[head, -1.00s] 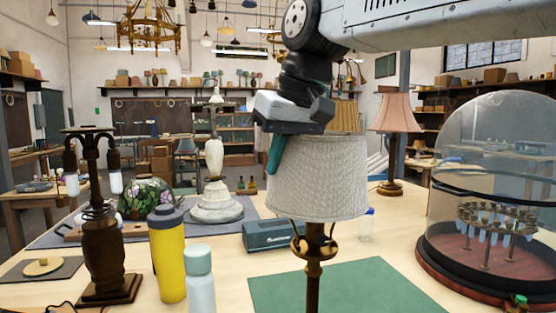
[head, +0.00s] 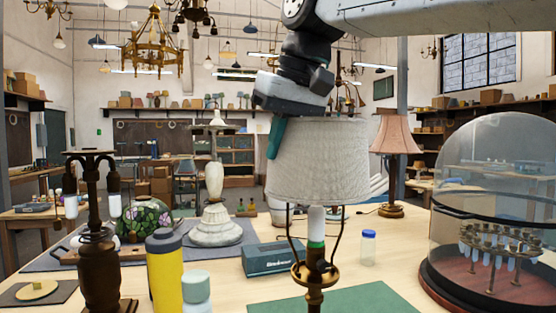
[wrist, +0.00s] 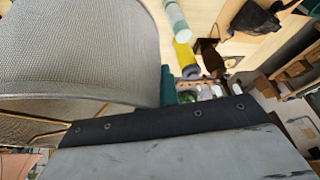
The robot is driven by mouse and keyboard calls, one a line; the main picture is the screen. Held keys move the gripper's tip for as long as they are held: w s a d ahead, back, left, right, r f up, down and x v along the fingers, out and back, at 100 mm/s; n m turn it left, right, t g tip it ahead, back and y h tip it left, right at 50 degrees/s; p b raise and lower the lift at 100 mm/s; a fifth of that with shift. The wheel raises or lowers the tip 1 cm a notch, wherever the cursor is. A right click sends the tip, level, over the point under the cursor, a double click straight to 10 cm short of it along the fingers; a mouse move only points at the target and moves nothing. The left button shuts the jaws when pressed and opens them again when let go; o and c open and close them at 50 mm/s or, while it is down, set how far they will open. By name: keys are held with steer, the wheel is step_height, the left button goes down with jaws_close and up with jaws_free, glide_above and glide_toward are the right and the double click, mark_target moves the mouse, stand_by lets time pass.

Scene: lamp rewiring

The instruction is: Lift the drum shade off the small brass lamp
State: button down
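The pale woven drum shade (head: 318,165) hangs above the small brass lamp (head: 315,273) in the head view. Its lower rim is raised, baring the lamp's white socket (head: 316,218), a green ring and the harp's two side wires. The tops of the wires and socket are hidden by the shade. My gripper (head: 276,137) is at the shade's upper left; one teal finger lies outside its wall and the other is hidden. The gripper appears shut on the shade wall. In the wrist view, the shade (wrist: 80,50) fills the left beside a teal finger.
A glass dome (head: 500,170) stands at right and a pink-shaded lamp (head: 395,140) behind. A yellow bottle (head: 165,275), pale bottle (head: 196,290) and dark lamp base (head: 98,270) stand left. A teal box (head: 278,259) and small vial (head: 368,248) lie near. The green mat (head: 375,300) is mostly clear.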

step_height(320, 180, up, 8)
steer(key=shift+r, duration=0.2)
stand_by(0.4)
